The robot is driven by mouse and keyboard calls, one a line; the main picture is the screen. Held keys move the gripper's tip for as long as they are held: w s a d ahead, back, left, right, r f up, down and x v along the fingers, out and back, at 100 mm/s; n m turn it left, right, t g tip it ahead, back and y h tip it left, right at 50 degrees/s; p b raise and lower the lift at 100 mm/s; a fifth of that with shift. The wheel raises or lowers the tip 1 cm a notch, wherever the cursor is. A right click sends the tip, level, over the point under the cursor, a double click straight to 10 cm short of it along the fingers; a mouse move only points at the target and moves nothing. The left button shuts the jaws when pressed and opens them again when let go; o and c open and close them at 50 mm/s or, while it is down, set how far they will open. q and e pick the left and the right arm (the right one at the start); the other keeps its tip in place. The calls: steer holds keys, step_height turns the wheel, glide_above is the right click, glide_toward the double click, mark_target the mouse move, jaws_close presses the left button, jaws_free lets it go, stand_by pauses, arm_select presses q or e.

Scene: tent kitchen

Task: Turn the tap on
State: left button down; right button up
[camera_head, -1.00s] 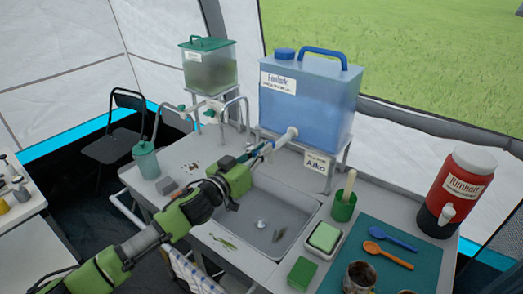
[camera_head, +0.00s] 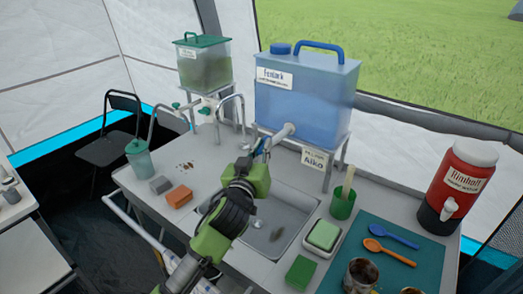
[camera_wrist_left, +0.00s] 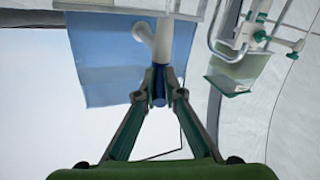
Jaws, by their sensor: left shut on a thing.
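A large blue water container (camera_head: 306,98) stands on a raised stand behind the sink. Its pale tap pipe (camera_head: 283,133) sticks out towards the sink (camera_head: 290,215). My left gripper (camera_head: 259,153) is at the outer end of this tap, over the sink's back edge. In the left wrist view, its fingers (camera_wrist_left: 160,88) are closed around the tap's blue lever (camera_wrist_left: 158,98), just below the pale pipe (camera_wrist_left: 165,45). The fingers hide part of the lever. I cannot make out any water flowing. My right gripper is not in view.
A green-lidded tank (camera_head: 204,65) and curved metal faucets (camera_head: 231,110) stand behind and to the left. An orange sponge (camera_head: 179,196) and a grey block (camera_head: 160,185) lie left of the sink. A green cup (camera_head: 342,206), a soap dish (camera_head: 323,237) and a red dispenser (camera_head: 458,185) stand to the right.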

arm_select(q)
steer(key=c, duration=2.1)
jaws_free()
steer(key=shift+c, duration=0.2)
steer(key=v, duration=1.2)
